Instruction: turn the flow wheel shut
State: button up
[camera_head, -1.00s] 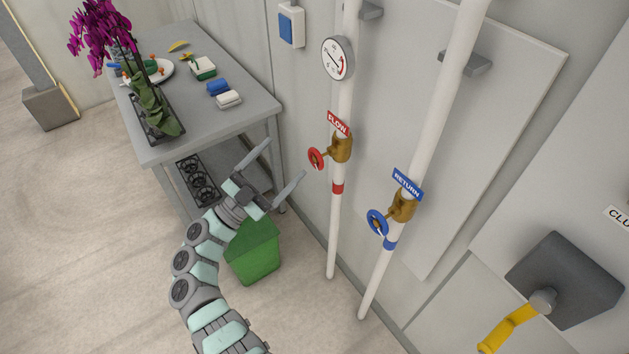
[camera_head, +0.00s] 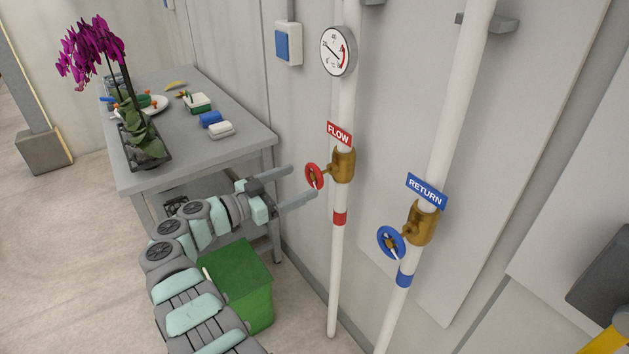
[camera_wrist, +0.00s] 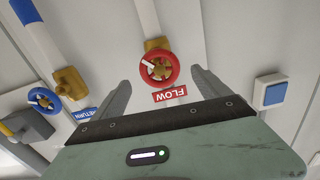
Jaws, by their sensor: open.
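The red flow wheel (camera_head: 315,176) sits on a brass valve (camera_head: 343,165) on the left white pipe, below the red FLOW sign (camera_head: 339,134). My gripper (camera_head: 303,182) is open, its fingertips close to the wheel, one a little above and one a little below it in the head view. In the wrist view the red wheel (camera_wrist: 159,69) shows between and just beyond my two open fingers (camera_wrist: 160,85), a little nearer the right one. I cannot tell whether a finger touches it. The FLOW sign appears upside down there.
The blue return wheel (camera_head: 391,242) is on the right pipe, under the RETURN sign (camera_head: 426,191). A gauge (camera_head: 338,51) is above the flow valve. A grey table (camera_head: 190,150) with an orchid (camera_head: 125,90) stands left. A green bin (camera_head: 240,280) is below my arm.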

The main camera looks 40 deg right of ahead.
aim_at(311, 176)
jog(key=d, duration=0.2)
jog(key=d+b, duration=0.1)
jog(key=d, duration=0.1)
jog(key=d+b, duration=0.1)
jog(key=d, duration=0.1)
jog(key=shift+s, duration=0.25)
jog(key=shift+c, duration=0.4)
jog(key=c, duration=1.3)
